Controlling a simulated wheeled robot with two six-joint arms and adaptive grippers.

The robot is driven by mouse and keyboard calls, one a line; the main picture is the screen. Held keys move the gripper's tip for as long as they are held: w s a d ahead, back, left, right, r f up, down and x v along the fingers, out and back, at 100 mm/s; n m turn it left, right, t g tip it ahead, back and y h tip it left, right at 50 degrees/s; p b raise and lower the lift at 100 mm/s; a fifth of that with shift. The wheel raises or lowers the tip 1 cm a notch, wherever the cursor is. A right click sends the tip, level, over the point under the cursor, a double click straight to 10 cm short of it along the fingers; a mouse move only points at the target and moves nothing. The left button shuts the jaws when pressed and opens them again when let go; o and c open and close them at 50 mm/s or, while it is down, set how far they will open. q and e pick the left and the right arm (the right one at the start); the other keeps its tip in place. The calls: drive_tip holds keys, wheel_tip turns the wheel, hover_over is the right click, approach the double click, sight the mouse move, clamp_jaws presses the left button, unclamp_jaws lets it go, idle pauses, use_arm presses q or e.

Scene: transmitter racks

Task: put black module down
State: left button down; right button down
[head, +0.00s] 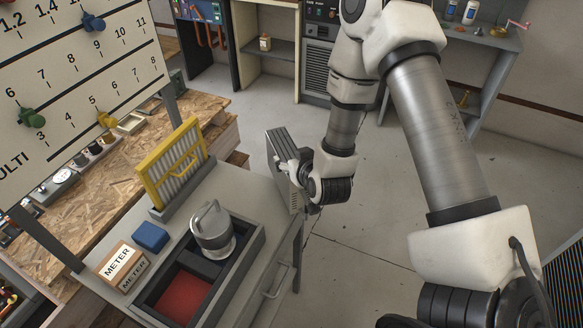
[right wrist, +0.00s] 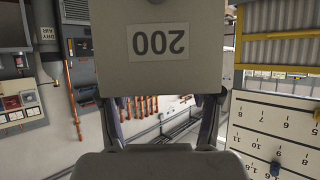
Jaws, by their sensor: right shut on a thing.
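My right gripper (head: 302,174) is shut on a grey, vented module (head: 281,148) with dark fins, which I take as the black module. It is held upright just past the right edge of the grey cart top (head: 262,190). In the right wrist view the module (right wrist: 160,72) fills the top middle, with an upside-down "200" label, between the two fingers of the gripper (right wrist: 160,108). The module's underside is hidden. A yellow-framed module (head: 172,168) stands upright in a grey holder on the cart, left of the held one. My left gripper is not in view.
A two-compartment tray (head: 258,246) holds a grey handled cylinder (head: 212,230); its red-lined part (head: 184,297) is empty. A blue block (head: 150,237) and a METER box (head: 121,266) stand left of it. A numbered board (head: 75,65) rises at left. Some cart top behind the tray is clear.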

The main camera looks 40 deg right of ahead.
drive_tip(key=shift+w+d, duration=0.5)
drive_tip(key=shift+w, duration=0.25)
drive_tip(key=shift+w+f+p, duration=0.1)
drive_tip(key=shift+f+p, duration=0.2)
drive_tip(key=shift+p, duration=0.05)
drive_tip(key=shift+f+p, duration=0.35)
drive_tip(key=shift+f, duration=1.2)
drive_tip(key=shift+c, duration=1.2)
unclamp_jaws()
